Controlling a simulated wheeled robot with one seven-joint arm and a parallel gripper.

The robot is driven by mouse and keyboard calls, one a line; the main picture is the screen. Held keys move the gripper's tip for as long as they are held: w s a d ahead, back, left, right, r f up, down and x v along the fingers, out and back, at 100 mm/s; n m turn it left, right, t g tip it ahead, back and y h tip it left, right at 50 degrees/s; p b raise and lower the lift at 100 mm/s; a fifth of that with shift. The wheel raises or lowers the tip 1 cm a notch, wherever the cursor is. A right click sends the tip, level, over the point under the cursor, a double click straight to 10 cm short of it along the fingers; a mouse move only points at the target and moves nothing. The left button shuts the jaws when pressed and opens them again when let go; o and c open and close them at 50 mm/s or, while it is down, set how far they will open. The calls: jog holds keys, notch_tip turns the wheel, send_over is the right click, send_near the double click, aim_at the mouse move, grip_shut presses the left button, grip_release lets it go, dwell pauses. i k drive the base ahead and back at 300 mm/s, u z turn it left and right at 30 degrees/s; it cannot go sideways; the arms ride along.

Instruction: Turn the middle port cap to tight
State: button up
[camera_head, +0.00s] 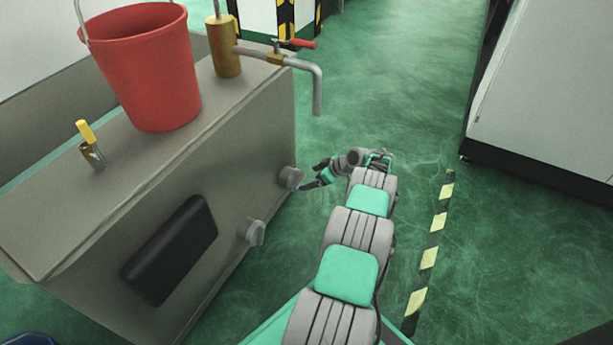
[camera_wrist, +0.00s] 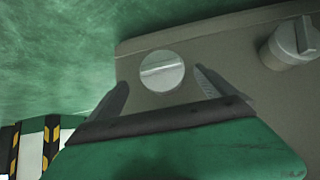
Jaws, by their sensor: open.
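Two round grey port caps stick out of the near side of the grey metal tank (camera_head: 225,190): a far one (camera_head: 290,178) by its far corner and a nearer one (camera_head: 255,232). Only two caps show, so I cannot tell which is the middle one. My gripper (camera_head: 315,175) is open at the far cap. In the wrist view that cap (camera_wrist: 162,71) lies ahead between my two fingers (camera_wrist: 161,80), its raised bar nearly level. I cannot tell whether the fingers touch it. The other cap (camera_wrist: 290,42) is at the right, its bar nearly upright.
A red bucket (camera_head: 150,65), a brass post with a bent pipe (camera_head: 318,90) and a yellow-handled valve (camera_head: 90,145) are on the tank's top. A black block (camera_head: 170,250) sticks out of its side. A white cabinet (camera_head: 550,90) stands right; green floor lies between.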

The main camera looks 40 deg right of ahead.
aim_at(255, 235)
jog(key=k, duration=1)
